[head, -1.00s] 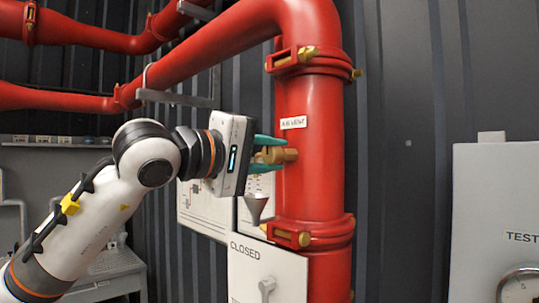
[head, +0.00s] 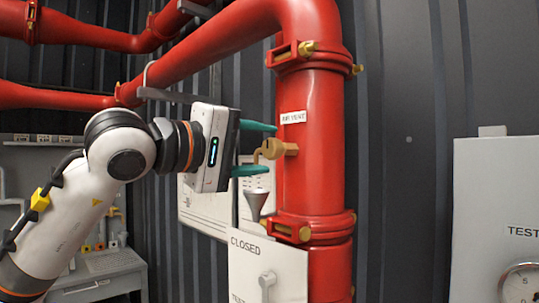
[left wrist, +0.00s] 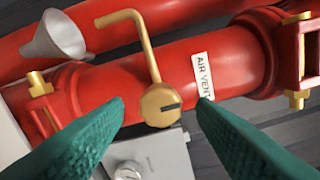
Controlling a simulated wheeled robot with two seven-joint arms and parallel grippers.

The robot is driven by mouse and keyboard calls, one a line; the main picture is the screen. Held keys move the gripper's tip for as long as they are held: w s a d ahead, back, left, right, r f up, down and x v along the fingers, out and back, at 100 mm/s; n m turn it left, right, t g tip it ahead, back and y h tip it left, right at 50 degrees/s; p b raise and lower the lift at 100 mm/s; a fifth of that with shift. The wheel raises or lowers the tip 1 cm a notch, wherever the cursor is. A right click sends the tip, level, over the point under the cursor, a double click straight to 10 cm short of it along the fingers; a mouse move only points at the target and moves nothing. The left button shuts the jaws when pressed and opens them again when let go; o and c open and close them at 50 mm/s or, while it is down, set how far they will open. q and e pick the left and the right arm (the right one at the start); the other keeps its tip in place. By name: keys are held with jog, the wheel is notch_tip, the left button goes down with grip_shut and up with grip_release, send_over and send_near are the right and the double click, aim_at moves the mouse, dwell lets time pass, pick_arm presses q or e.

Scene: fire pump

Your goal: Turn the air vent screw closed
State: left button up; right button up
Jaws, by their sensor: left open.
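The brass air vent screw (head: 272,148) sticks out to the left from the upright red pipe (head: 311,180), below the air vent label (head: 293,117). In the left wrist view its round slotted head (left wrist: 160,104) faces me, with a bent brass spout beside it. My left gripper (head: 258,150) is open, with its green fingers apart above and below the screw and set back from it. In the left wrist view the fingers (left wrist: 160,120) stand on either side of the head, with gaps. My right gripper is not in view.
A grey funnel (head: 257,203) sits below the screw, also seen in the left wrist view (left wrist: 54,38). A white box marked closed (head: 268,255) with a lever stands below. A white test cabinet (head: 495,210) is at the right.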

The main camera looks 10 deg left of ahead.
pick_arm(q)
jog(key=b+v, duration=0.2)
jog(key=v, duration=0.7)
